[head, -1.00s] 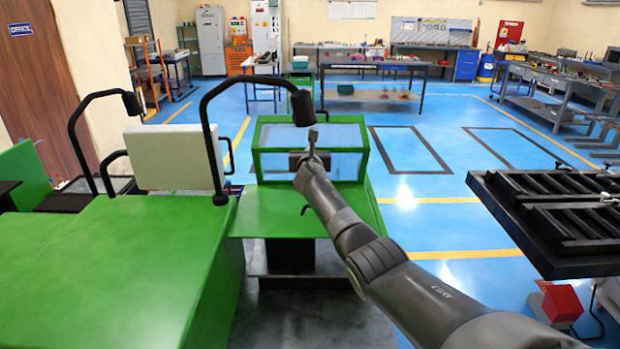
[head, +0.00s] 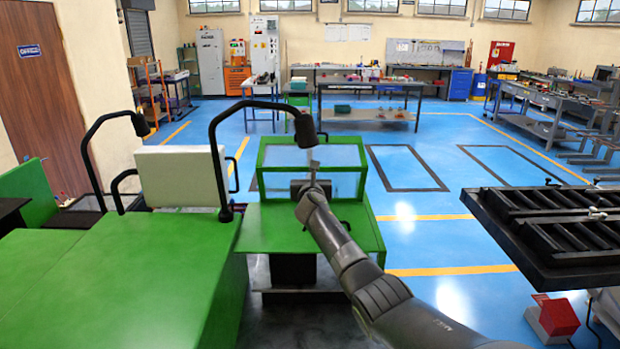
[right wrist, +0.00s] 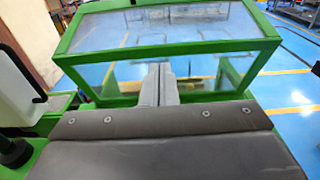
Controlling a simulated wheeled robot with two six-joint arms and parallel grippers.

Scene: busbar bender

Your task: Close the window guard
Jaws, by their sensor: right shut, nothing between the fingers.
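The window guard (head: 268,181) is a green-framed box with clear panes on the green machine table in the middle of the head view. In the right wrist view its frame (right wrist: 175,53) fills the upper half, with a sloping top pane and a front pane below. My right gripper (head: 313,160) is in front of the guard. Its two fingers (right wrist: 160,68) are together, empty, and point at the front pane just under the frame's cross bar. I cannot tell whether they touch it. The arm hides part of the guard's front. My left gripper is not in view.
A black curved lamp arm (head: 214,150) rises just left of the guard, its head near my gripper. A pale box (head: 180,176) and a large green machine top (head: 130,270) lie left. A black slatted rack (head: 550,225) stands right. Blue floor (head: 425,215) between is clear.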

